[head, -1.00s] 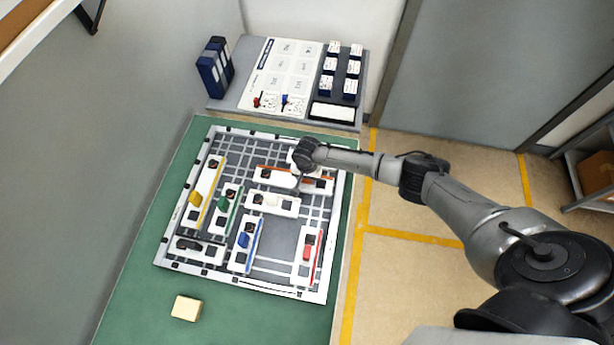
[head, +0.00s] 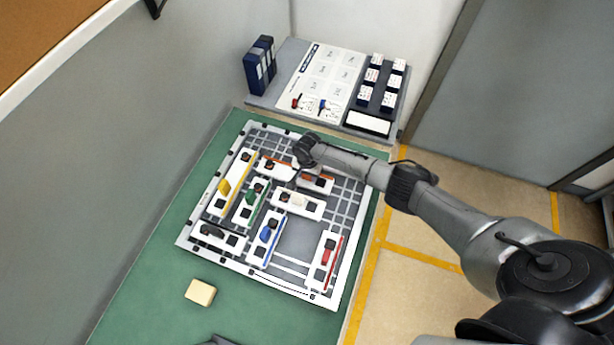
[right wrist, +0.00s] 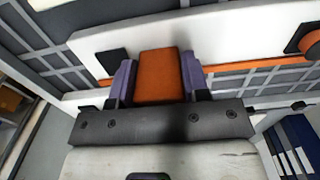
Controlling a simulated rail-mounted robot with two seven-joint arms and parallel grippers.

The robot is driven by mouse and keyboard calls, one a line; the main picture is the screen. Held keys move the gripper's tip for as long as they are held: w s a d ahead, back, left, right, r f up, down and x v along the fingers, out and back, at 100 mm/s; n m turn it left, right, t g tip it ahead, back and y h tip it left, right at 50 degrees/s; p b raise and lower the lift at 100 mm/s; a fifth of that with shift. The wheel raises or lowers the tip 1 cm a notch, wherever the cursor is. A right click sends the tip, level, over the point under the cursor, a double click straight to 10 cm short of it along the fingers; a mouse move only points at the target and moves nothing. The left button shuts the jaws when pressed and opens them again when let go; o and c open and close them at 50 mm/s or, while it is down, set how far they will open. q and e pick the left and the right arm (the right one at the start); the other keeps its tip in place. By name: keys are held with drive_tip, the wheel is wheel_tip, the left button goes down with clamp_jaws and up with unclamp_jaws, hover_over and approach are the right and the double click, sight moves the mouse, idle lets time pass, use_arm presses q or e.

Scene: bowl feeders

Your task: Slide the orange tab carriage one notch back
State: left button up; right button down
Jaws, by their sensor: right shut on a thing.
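The orange tab carriage (head: 271,167) is a long white bar with an orange stripe on the grey slotted board (head: 198,244). Its left end lies close to the yellow carriage (head: 232,183). My right gripper (head: 297,178) reaches over its middle from the right. In the right wrist view, my right gripper (right wrist: 157,80) is shut on the orange tab (right wrist: 158,77), with a purple-sided finger on each side. A black square sits on the white bar left of the tab. My arm hides part of the carriage. Only a dark part, perhaps my left gripper (head: 222,340), shows at the bottom edge.
The white carriage (head: 298,204) lies just in front. Green (head: 250,203), blue (head: 265,243), black (head: 220,238) and red (head: 326,263) carriages share the board. A beige block (head: 200,292) lies on the green table (head: 150,310). A grey side shelf with blue binders (head: 260,66) stands behind.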

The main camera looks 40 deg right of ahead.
drive_tip(key=c, duration=1)
unclamp_jaws()
drive_tip(key=o, duration=0.4)
drive_tip(key=shift+r, duration=0.55)
wheel_tip(320, 180, up, 11)
drive_tip(key=shift+r+p, duration=0.15)
drive_tip(key=shift+p, duration=0.65)
drive_tip(key=shift+r, duration=0.75)
